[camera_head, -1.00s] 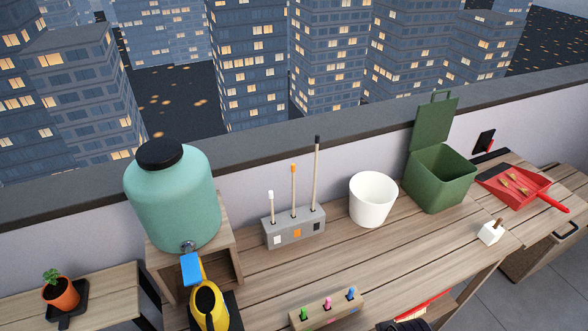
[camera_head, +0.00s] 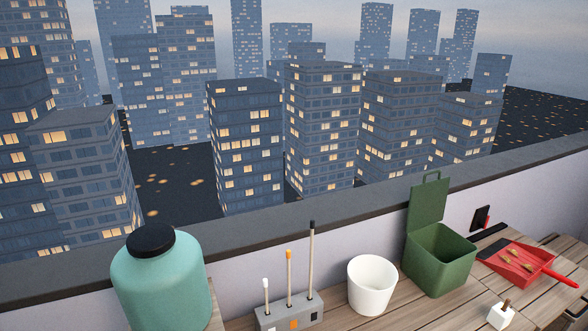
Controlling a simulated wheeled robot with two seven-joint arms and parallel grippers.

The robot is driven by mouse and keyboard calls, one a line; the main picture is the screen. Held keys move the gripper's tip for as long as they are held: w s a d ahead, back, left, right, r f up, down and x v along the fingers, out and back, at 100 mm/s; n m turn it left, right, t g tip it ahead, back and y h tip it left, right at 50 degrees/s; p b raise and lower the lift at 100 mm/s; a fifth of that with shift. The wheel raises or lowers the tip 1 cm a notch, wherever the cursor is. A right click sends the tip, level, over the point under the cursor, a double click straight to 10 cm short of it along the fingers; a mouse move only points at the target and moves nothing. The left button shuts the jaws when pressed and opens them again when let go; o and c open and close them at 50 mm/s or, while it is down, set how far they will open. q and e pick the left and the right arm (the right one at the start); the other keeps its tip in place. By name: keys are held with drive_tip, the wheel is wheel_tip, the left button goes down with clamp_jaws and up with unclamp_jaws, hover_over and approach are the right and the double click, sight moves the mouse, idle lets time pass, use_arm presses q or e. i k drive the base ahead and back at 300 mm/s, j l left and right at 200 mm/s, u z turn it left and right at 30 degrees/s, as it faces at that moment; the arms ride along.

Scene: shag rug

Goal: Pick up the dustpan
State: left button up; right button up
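The red dustpan (camera_head: 522,265) lies on the wooden table at the far right, right of the green bin. Its red handle (camera_head: 562,279) points to the lower right. A few small tan pieces (camera_head: 511,256) lie in its pan. Neither of my grippers shows in this view.
An open green bin (camera_head: 439,262) with its lid up stands left of the dustpan. A white bucket (camera_head: 371,287), a grey holder with sticks (camera_head: 290,314) and a teal jug (camera_head: 162,281) stand further left. A white block (camera_head: 500,316) sits in front. A low wall (camera_head: 330,226) runs behind.

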sight(540, 260)
drive_tip(key=z, duration=1.5)
